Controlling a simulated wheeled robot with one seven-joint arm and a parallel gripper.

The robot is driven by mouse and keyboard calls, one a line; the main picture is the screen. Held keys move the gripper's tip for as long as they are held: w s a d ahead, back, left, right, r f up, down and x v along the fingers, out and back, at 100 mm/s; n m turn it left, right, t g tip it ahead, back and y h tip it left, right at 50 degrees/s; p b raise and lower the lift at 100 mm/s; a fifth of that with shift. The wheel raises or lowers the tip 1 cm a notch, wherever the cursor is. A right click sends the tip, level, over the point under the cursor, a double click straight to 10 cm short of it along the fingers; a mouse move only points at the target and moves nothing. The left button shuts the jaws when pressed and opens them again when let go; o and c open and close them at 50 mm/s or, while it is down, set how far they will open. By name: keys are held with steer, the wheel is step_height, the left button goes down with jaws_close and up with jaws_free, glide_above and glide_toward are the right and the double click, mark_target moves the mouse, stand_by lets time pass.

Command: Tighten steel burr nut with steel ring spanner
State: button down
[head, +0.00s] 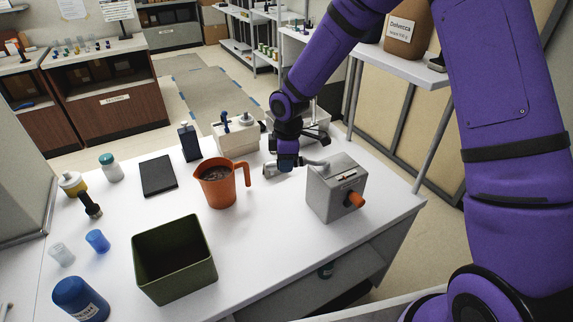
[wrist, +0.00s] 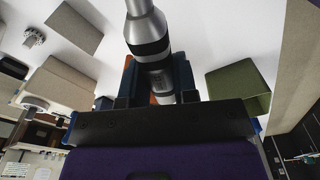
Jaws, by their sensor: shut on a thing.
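My gripper (head: 287,164) is low over the white table, just left of a grey metal box with an orange knob (head: 337,187). In the wrist view my gripper (wrist: 156,84) is shut on a silver tool with a dark band (wrist: 147,28), which I take to be the steel ring spanner. In the head view a pale grey bar (head: 316,163) runs from the gripper to the top left edge of the box. I cannot tell whether it touches the box. The ring end and the burr nut cannot be made out in either view.
An orange jug with dark contents (head: 217,186) stands close left of the gripper. A green bin (head: 174,258) is nearer the front. A cream box (head: 236,137) and a dark blue container (head: 189,143) stand behind. The table is clear between bin and grey box.

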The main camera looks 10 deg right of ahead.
steer(key=shift+s+d+y, duration=0.1)
steer(key=shift+d+y, duration=0.15)
steer(key=shift+y, duration=0.15)
steer(key=shift+f, duration=0.15)
stand_by(0.4)
steer(key=shift+s+n, duration=0.6)
steer(key=shift+s, duration=0.1)
steer(key=c, duration=1.7)
jaws_free()
jaws_close()
steer(key=shift+w, duration=0.1)
steer(key=shift+a+r, duration=0.1)
steer(key=shift+r, duration=0.25)
steer(key=shift+r, duration=0.25)
